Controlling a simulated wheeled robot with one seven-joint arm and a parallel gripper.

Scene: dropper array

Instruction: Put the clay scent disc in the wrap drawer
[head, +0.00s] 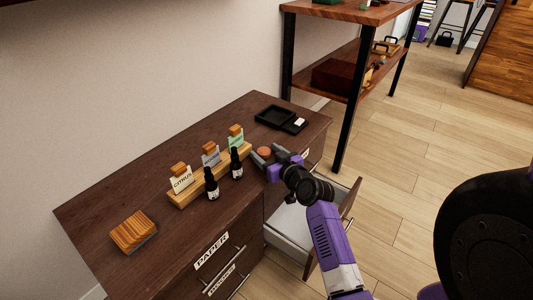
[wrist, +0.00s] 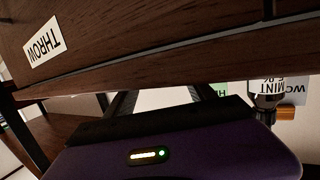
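The reddish-brown clay disc (head: 264,152) shows near the right part of the dark wooden dresser top. My gripper (head: 269,156) is at it, reaching from the right, and the disc appears between its fingers. In the wrist view the fingers (wrist: 165,102) stand apart, but a dresser edge hides their tips and the disc does not show. Whether the fingers press on the disc is unclear. An open drawer (head: 288,240) with a pale inside lies below and right of the dresser top, partly behind my arm. Its own label is not readable.
A wooden rack (head: 186,196) with several cards has two dark dropper bottles (head: 211,185) before it. A black tray (head: 273,117) is behind the gripper. A wooden block (head: 133,232) is at left.

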